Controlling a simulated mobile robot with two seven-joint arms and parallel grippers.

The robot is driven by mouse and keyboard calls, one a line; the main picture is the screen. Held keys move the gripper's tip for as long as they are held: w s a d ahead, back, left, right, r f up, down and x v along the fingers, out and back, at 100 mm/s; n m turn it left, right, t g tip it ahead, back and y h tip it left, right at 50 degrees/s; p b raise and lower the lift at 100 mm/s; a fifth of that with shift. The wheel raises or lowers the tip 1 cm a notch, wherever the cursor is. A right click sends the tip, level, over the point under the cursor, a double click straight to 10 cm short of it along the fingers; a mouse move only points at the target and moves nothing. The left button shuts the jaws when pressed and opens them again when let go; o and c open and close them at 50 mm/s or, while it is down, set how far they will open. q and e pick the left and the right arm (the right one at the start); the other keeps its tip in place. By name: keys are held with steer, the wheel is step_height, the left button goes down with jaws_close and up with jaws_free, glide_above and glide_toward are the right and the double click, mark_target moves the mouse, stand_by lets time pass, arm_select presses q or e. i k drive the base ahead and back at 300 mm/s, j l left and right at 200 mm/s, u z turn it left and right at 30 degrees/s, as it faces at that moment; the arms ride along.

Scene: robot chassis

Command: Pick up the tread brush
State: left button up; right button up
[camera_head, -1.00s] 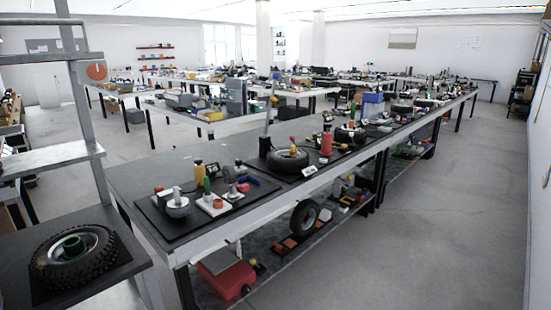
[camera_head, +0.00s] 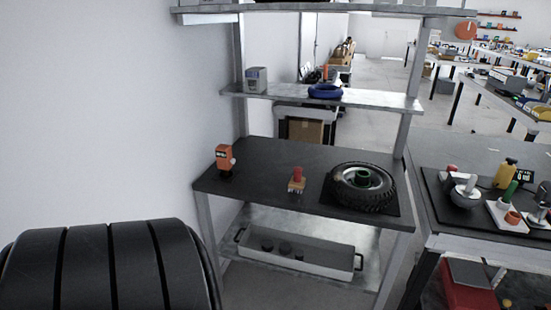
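A small brush-like object with a red upright handle and a tan block base, which looks like the tread brush (camera_head: 297,180), stands on the dark top of the shelf bench (camera_head: 262,175). It is near the middle of that top, left of a black knobby tire (camera_head: 362,188) with a green centre piece lying on a dark mat. An orange device (camera_head: 225,160) stands to its left. Nothing touches the brush-like object. Neither of my grippers shows in the head view.
Metal posts and an upper shelf (camera_head: 330,98) with a grey box (camera_head: 256,79) and a blue ring (camera_head: 325,91) frame the bench top. A grey tray (camera_head: 310,258) sits below. A cluttered workbench (camera_head: 455,240) adjoins at right; a white wall is at left.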

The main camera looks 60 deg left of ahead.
mark_target(297, 181)
steer(key=u, duration=1.75)
